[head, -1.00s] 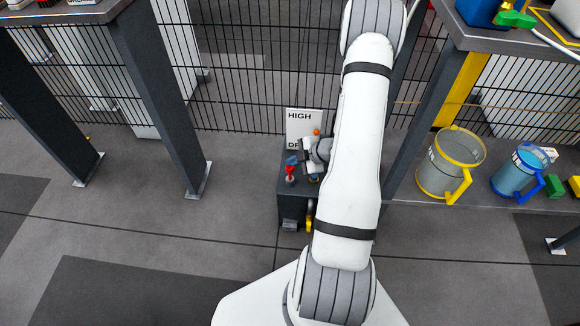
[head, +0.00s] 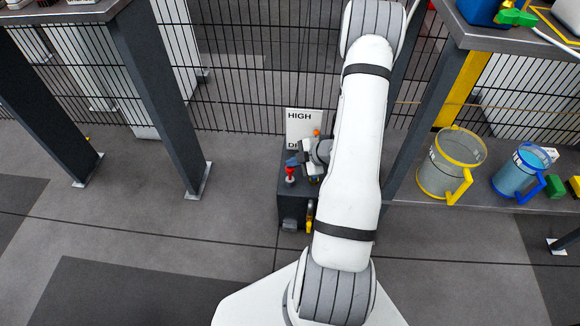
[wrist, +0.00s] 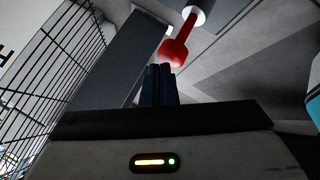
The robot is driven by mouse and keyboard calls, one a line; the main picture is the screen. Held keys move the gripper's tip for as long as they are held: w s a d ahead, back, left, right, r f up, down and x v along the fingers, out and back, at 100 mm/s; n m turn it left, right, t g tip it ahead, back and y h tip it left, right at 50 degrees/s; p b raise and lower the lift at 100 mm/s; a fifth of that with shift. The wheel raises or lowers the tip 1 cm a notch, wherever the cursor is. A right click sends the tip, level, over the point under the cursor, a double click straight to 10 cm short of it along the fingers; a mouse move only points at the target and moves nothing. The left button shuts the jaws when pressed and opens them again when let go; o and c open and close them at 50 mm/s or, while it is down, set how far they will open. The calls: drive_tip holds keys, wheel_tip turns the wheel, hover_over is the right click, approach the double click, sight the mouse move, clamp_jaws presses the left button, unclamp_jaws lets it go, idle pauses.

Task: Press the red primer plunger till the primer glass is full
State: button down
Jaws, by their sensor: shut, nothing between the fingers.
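In the wrist view the plunger (wrist: 174,51) shows as a red cap on a red stem running into a white collar. My gripper (wrist: 160,68) is shut and empty, with its dark blue fingertips right at the cap's near edge; I cannot tell if they touch it. In the head view my gripper (head: 292,161) is just above and behind the plunger. I cannot make out the primer glass or its level; my arm hides part of the box.
A white sign (head: 304,125) stands behind the dark box (head: 288,205). A yellow-rimmed jug (head: 440,180) and a blue-rimmed jug (head: 514,178) stand on a low shelf at right. Wire fence runs behind. A dark post (head: 160,100) stands at left, with open floor before it.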

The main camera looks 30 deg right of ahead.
sight(293, 169)
drive_tip(key=shift+s+f+b, duration=0.2)
drive_tip(key=shift+f+b, duration=1.1)
drive_tip(key=shift+f, duration=0.3)
idle(1.2)
idle(0.4)
drive_tip(key=shift+r+p, duration=1.15)
drive_tip(key=shift+p, duration=0.2)
drive_tip(key=shift+r, duration=0.35)
drive_tip(key=shift+w+r+p, duration=0.1)
drive_tip(key=shift+r+p, duration=2.3)
drive_tip(key=shift+r, duration=0.1)
drive_tip(key=shift+r, duration=0.1)
